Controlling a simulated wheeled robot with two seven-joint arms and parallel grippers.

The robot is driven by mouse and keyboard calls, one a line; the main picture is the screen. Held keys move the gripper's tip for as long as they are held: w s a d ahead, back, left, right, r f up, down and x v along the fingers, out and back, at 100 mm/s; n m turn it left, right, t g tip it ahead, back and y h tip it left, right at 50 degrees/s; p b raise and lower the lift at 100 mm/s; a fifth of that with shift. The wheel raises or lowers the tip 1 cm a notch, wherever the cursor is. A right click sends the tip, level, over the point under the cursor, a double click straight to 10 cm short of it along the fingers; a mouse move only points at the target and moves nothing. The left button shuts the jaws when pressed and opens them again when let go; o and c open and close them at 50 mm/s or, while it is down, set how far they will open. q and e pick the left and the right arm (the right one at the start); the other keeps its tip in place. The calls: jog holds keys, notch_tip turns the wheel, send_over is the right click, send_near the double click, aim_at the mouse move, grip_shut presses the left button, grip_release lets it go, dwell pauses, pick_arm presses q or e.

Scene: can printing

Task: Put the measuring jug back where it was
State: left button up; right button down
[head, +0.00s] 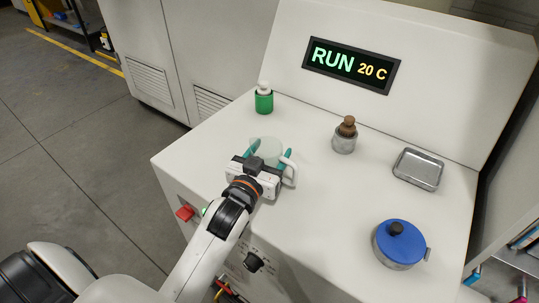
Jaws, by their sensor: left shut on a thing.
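The measuring jug (268,149) is a pale translucent cup with a white handle on its right side. It is at the left part of the white machine top, near the front edge. My left gripper (268,154) reaches in from below, with a teal finger on each side of the jug, and is shut on it. The gripper body hides the jug's lower front, so I cannot tell whether its base touches the surface. My right gripper is not in view.
On the white machine top (310,185) stand a green bottle (264,102), a grey pot with a brown knob (345,138), a metal tray (418,170) and a blue-lidded pan (399,243). A display (351,66) reads RUN 20 C. The middle surface is clear.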

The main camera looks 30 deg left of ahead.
pick_arm(q)
jog(key=shift+f, duration=0.15)
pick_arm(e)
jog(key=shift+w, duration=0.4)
pick_arm(q)
jog(key=o, duration=0.7)
jog(key=shift+f, duration=0.2)
jog(key=o, duration=0.4)
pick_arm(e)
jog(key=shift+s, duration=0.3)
pick_arm(q)
jog(key=shift+r, duration=0.15)
